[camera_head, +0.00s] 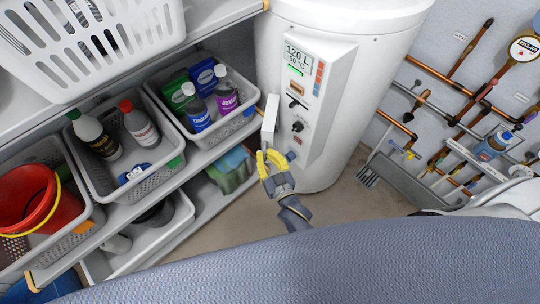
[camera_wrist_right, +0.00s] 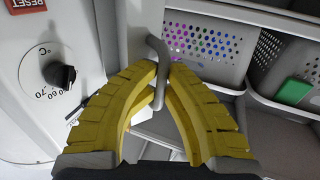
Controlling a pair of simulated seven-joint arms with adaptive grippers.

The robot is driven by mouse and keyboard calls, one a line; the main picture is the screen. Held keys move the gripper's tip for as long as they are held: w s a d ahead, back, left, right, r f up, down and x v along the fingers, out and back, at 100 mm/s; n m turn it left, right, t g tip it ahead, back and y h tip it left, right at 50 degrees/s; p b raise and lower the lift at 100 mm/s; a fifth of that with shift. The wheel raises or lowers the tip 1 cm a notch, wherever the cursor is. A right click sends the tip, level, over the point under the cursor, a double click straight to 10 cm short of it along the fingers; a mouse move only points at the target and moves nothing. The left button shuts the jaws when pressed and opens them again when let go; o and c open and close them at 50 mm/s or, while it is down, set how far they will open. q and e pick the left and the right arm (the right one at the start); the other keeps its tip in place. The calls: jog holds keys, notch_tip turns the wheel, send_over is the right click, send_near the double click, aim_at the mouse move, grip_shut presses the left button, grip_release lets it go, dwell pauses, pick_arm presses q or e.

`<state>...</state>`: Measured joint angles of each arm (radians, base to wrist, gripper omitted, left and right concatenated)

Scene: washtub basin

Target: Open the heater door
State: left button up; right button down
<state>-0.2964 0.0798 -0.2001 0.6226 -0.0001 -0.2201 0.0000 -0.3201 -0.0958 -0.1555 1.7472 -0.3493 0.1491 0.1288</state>
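The white heater (camera_head: 345,60) stands at the back centre, with a display, switches and knobs on its exposed control panel (camera_head: 298,95). Its narrow white door (camera_head: 269,122) stands swung outward from the panel's left side, seen nearly edge-on. My right gripper (camera_head: 271,158) is at the door's lower part. In the right wrist view, its yellow fingers (camera_wrist_right: 164,72) close around the grey door handle (camera_wrist_right: 159,85), with the tips near each other on both sides of it. The door (camera_wrist_right: 137,35) shows behind the handle. A temperature knob (camera_wrist_right: 60,75) is to the left. My left gripper is not in view.
Shelves with grey crates (camera_head: 130,165) of bottles stand left of the heater, close to the opened door. A white basket (camera_head: 95,45) is on the upper shelf. Copper pipes (camera_head: 455,80) run along the right wall. Bare floor (camera_head: 345,205) lies before the heater.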

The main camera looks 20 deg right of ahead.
jog(key=shift+a, duration=0.4)
jog(key=c, duration=1.5)
grip_release()
jog(key=s+d, duration=0.2)
jog(key=s, duration=1)
